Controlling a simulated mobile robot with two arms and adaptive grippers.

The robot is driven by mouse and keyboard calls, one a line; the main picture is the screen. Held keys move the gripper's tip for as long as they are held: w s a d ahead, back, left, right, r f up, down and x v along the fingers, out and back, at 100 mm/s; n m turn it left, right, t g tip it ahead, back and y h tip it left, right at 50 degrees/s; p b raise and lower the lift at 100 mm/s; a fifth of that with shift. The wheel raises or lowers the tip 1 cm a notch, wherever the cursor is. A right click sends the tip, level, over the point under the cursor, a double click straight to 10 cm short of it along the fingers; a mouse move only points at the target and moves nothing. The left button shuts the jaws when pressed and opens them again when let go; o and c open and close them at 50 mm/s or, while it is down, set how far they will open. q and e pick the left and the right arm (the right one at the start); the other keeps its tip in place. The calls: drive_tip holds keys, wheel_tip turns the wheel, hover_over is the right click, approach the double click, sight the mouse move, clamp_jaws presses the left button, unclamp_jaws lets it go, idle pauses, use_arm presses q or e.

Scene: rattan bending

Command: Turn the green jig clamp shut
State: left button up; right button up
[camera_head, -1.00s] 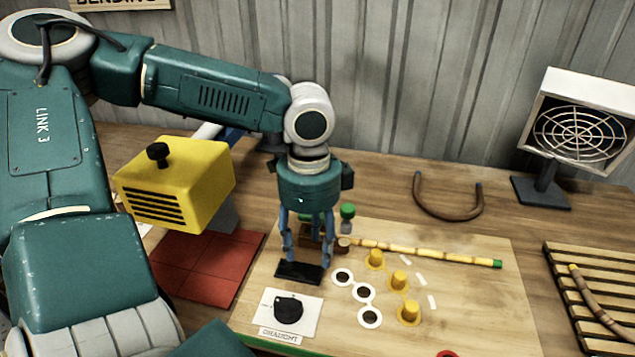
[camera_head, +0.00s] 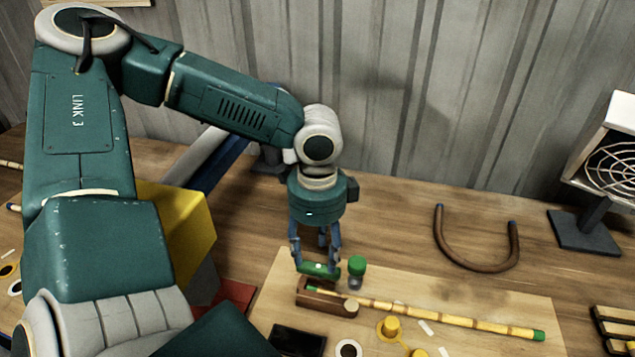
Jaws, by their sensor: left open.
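The green clamp bar (camera_head: 320,269) lies at the back of a brown wooden jig block (camera_head: 323,300) on the light wooden board. My left gripper (camera_head: 317,267) points down with its fingers apart at the two sides of the green bar; I cannot tell whether they touch it. A yellow bamboo-like rattan pole (camera_head: 435,314) with a green tip at its right end runs from the block to the right. A green-capped peg (camera_head: 357,267) stands just right of the clamp bar. My right gripper is not in view.
Yellow pegs (camera_head: 391,327) and a white-ringed hole (camera_head: 348,349) are in front of the pole. A bent brown rattan piece (camera_head: 478,262) lies behind the board. A grilled heater (camera_head: 588,222) stands at right. A yellow box (camera_head: 185,235) is partly behind my arm.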

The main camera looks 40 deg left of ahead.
sight(318, 269)
use_arm(q)
drive_tip(key=f, duration=0.4)
drive_tip(key=shift+w+a+f, duration=0.2)
drive_tip(key=shift+f, duration=0.5)
drive_tip(key=c, duration=1.1)
drive_tip(key=shift+c, duration=0.3)
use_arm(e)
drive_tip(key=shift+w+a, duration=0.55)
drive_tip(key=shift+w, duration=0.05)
